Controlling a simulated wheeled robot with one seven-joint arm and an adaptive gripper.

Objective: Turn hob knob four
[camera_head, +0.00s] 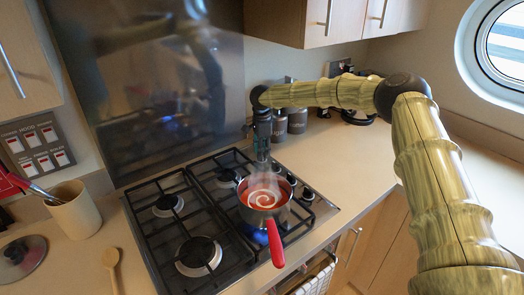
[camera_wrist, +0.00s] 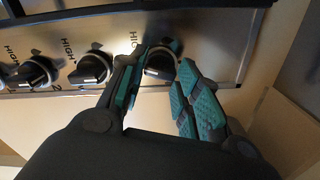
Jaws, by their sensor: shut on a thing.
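In the wrist view, a knob (camera_wrist: 160,66) near the panel's right end sits between the teal-padded fingers of my gripper (camera_wrist: 166,64). My gripper is shut on this knob. The fingers partly hide it, and its number cannot be read. Two other knobs, a middle one (camera_wrist: 92,68) and a left one (camera_wrist: 30,74), stand to its left beside HIGH marks. In the head view my gripper (camera_head: 262,160) points down behind the pan's steam.
A steaming pan (camera_head: 285,213) of red soup with a red handle (camera_head: 275,243) stands on a lit burner close to my gripper. Dark canisters (camera_head: 297,120) stand behind. A utensil pot (camera_head: 75,212) and wooden spoon (camera_head: 111,262) are at left. The right counter (camera_head: 370,160) is mostly clear.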

